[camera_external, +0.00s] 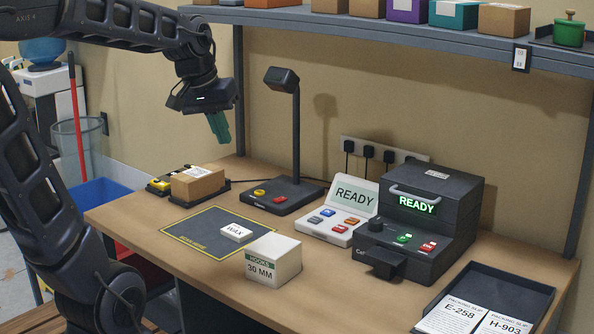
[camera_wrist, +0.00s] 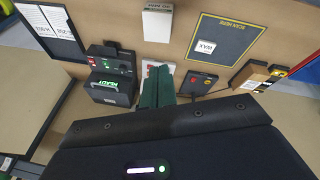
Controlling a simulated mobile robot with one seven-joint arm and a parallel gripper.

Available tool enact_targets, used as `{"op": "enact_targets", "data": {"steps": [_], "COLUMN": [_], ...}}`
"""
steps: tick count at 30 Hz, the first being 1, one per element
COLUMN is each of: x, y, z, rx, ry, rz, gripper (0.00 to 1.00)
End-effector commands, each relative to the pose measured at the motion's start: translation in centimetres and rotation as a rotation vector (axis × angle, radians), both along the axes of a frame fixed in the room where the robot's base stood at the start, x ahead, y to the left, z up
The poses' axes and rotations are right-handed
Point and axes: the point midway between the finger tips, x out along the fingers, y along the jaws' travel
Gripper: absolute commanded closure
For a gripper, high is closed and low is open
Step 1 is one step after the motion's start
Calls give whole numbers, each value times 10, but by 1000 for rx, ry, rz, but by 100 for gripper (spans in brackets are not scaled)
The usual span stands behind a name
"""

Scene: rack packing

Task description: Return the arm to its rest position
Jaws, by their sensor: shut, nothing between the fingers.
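My gripper (camera_external: 218,127) hangs in the air above the back left part of the table, left of the black scanner stand (camera_external: 296,130). Its green fingers point down, are shut together and hold nothing. In the wrist view the green fingers (camera_wrist: 158,88) lie side by side, in front of the white panel with buttons. My arm reaches in from the left, bent at the elbow, and touches nothing on the table.
A cardboard box (camera_external: 197,184) on a black tray lies below my gripper. A WAX box (camera_external: 236,232) lies on the dark mat (camera_external: 190,222). A HOOKS box (camera_external: 273,262), a READY panel (camera_external: 350,200), a label printer (camera_external: 430,215) and a slip tray (camera_external: 520,290) stand rightward. A shelf (camera_external: 400,35) runs above.

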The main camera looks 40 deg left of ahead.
Motion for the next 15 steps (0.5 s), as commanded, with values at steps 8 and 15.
{"op": "enact_targets", "data": {"steps": [8, 15], "x": [-70, -104], "y": [-29, -35], "z": [-12, -24], "rx": [130, 200], "ry": [-53, -82], "rz": [-198, -300], "gripper": [100, 100]}}
